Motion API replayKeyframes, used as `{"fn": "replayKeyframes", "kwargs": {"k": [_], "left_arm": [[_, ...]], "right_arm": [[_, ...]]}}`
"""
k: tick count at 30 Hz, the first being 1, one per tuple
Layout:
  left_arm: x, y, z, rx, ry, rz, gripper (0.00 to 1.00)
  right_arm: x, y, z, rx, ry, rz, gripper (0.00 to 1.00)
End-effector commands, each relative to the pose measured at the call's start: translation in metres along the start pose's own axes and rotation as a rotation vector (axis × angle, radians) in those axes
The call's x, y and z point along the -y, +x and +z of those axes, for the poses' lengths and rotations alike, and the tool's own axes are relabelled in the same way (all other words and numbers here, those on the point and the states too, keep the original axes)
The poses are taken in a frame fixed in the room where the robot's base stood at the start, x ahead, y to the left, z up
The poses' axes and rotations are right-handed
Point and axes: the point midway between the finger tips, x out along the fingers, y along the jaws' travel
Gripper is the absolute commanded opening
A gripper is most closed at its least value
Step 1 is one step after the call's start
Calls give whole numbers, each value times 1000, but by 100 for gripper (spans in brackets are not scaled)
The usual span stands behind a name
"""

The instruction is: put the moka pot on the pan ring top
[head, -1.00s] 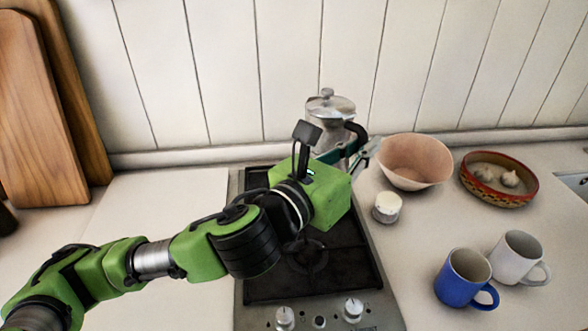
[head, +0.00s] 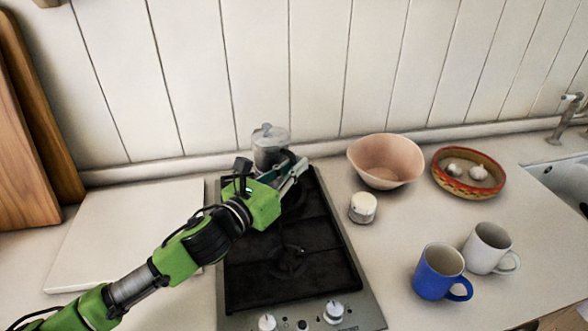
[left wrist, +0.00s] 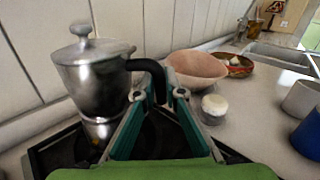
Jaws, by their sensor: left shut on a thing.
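The silver moka pot (head: 268,150), with a domed lid and black handle, is upright at the back of the dark pan ring top (head: 262,262). In the left wrist view the pot (left wrist: 92,82) stands to the left of my fingers. My left gripper (head: 298,168) is shut on its black handle, which shows between the two fingertips (left wrist: 160,96). The pot's lower part is partly hidden by the gripper in the head view. I cannot tell whether its base touches the hob. My right gripper is not in view.
A pink bowl (head: 385,170), a white lidded jar (head: 363,208) and a red-rimmed dish (head: 447,181) of garlic stand right of the hob. A blue mug (head: 436,272) and a white mug (head: 486,250) are nearer. A white board (head: 120,235) lies left. The wall is close behind.

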Motion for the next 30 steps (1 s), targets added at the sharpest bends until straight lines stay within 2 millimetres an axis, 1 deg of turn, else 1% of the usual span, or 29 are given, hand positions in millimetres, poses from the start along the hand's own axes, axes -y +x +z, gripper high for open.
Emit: {"fn": "replayKeyframes", "kwargs": {"k": [4, 15, 16, 18, 30], "left_arm": [[-1, 0, -7, 6, 3, -1, 0], [-1, 0, -11, 7, 5, -1, 0], [-2, 0, -14, 2, 2, 1, 12], [-2, 0, -13, 2, 1, 1, 26], [-2, -1, -10, 2, 2, 1, 26]], "right_arm": [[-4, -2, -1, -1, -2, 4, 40], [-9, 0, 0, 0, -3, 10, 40], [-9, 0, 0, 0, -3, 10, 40], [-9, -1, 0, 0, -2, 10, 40], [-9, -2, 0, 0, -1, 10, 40]]}}
